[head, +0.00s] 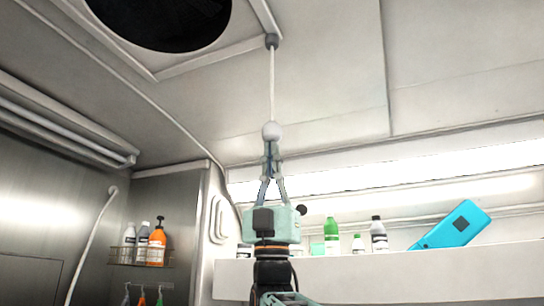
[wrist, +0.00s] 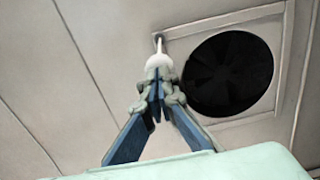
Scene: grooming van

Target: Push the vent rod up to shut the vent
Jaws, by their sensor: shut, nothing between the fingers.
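The vent rod (head: 272,85) is a thin white rod hanging from a grey socket (head: 272,41) beside the ceiling vent. Its lower end is a white ball knob (head: 271,131). The vent (head: 165,12) is a round dark opening in a square frame, and it also shows in the wrist view (wrist: 228,75). My gripper (head: 271,146) is shut and empty, pointing up directly under the knob. In the wrist view, the fingertips (wrist: 159,74) meet at the underside of the knob (wrist: 158,62). They look to be touching it or very close; I cannot tell which.
A white shelf (head: 400,277) behind my gripper holds several bottles and a tilted blue case (head: 453,228). A wire rack (head: 140,256) with bottles, including an orange one (head: 157,245), hangs on the left wall. The space around the rod is clear.

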